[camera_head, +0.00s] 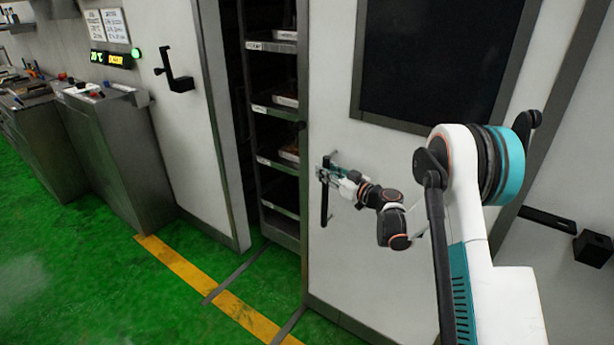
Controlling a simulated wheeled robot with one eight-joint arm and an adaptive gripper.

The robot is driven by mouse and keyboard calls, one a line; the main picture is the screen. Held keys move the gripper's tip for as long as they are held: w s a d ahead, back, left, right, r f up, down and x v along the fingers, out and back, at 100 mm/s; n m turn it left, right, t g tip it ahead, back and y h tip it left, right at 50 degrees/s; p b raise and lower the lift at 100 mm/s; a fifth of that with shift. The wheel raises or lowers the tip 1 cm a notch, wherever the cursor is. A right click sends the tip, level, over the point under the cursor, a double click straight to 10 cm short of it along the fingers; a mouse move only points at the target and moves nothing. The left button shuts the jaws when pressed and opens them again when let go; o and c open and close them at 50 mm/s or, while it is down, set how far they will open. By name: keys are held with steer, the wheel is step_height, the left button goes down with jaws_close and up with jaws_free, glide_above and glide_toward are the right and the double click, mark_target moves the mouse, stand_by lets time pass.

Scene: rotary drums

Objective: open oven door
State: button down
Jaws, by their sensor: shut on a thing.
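The oven door (385,225) is a tall white panel with a dark window (435,60) in its upper part. It stands partly open, with a gap at its left edge. A black vertical handle (324,203) is on the door near that edge. My gripper (326,172) is at the upper part of the handle and is shut on it. The fingertips are small in view and partly merge with the handle. Inside the gap a rack (262,108) with several shelves and trays shows. The far side of the oven's inside is dark.
A white panel (185,130) with a black latch (178,80) stands left of the gap. Metal cabinets (110,150) line the far left wall. The green floor (130,290) in front is clear, with a yellow stripe (190,272).

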steer(key=w+d+v, duration=0.1)
steer(key=v, duration=0.8)
steer(key=shift+b, duration=0.35)
steer(key=shift+d+f, duration=0.15)
steer(key=c, duration=1.6)
jaws_free()
steer(key=shift+o, duration=0.9)
steer(key=shift+d, duration=0.15)
steer(key=v, duration=1.1)
steer(key=shift+s+d, duration=0.25)
steer(key=shift+s, duration=0.1)
